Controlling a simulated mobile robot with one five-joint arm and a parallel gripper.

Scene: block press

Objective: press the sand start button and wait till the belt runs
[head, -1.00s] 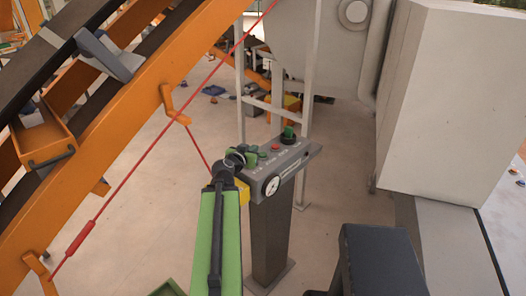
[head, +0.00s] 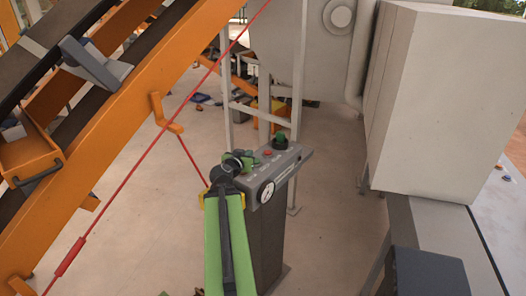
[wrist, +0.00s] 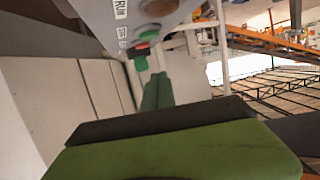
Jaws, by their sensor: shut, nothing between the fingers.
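A grey control panel (head: 284,172) on a dark pedestal stands mid-picture in the head view. It carries a red button (head: 268,153), a dark green knob (head: 280,141) and a round white gauge on its front. Its labels are too small to read there, so I cannot tell which control is sand start.
An orange-framed conveyor (head: 130,95) with a dark belt slopes across the left. A red cord (head: 150,158) runs along it beside the panel. A large pale cabinet (head: 435,105) stands at right. Open floor lies between the conveyor and the panel.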

